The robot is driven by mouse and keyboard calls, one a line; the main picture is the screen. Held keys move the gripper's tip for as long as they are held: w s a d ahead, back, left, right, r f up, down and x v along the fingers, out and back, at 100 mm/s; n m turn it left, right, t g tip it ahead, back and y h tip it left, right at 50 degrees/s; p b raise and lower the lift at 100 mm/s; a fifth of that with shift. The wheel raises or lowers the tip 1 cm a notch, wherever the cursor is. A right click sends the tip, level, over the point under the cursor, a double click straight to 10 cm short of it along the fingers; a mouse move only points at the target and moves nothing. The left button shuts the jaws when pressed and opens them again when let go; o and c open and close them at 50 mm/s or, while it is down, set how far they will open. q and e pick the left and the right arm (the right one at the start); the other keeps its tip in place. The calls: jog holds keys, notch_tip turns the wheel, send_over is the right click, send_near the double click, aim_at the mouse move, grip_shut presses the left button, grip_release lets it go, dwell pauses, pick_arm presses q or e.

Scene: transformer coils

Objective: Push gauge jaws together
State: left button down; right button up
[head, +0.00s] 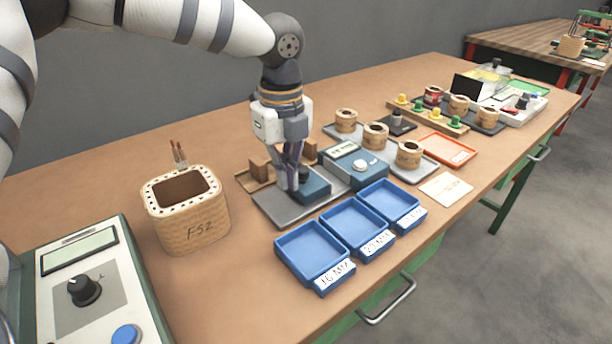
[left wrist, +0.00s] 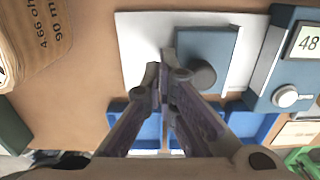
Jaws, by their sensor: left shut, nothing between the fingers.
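The gauge has a light grey base plate (head: 268,208) on the table, with a blue sliding block (head: 316,190) that carries a dark round knob (head: 304,173). In the left wrist view the blue block (left wrist: 221,42) and knob (left wrist: 204,75) lie just right of the fingertips. A blue readout box (head: 360,172) stands to the right; its display (left wrist: 308,42) shows 48 at the picture edge. My left gripper (head: 292,188) points down, shut and empty, at the block's left side. Its tips (left wrist: 167,62) look close against the block; contact is unclear. My right gripper is not in view.
Three blue labelled trays (head: 311,250) lie in front of the gauge. A woven container (head: 188,222) stands left, and a control box (head: 92,290) at the lower left. Brown wooden blocks (head: 260,171) sit behind the plate. Several coils (head: 376,136) stand on grey trays to the right.

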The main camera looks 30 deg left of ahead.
aim_at(306, 168)
pick_arm(q)
jog(key=shift+w+d+b, duration=0.3)
jog(key=shift+w+d, duration=0.1)
jog(key=shift+w, duration=0.5)
jog(key=shift+w+d+b, duration=0.25)
jog(key=shift+w+d, duration=0.1)
jog(key=shift+w, duration=0.6)
jog(key=shift+w+d+b, duration=0.3)
jog(key=shift+w+d, duration=0.1)
jog(key=shift+w, duration=0.5)
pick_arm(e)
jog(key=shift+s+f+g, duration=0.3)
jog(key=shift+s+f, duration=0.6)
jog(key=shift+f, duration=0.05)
pick_arm(q)
jog(key=shift+s+a+r+p, duration=0.25)
jog(key=shift+s+p, duration=0.35)
jog(key=shift+p, duration=0.15)
notch_tip(306, 168, up, 7)
jog(key=shift+f+p, duration=0.2)
jog(key=shift+p, duration=0.85)
jog(key=shift+f, duration=0.1)
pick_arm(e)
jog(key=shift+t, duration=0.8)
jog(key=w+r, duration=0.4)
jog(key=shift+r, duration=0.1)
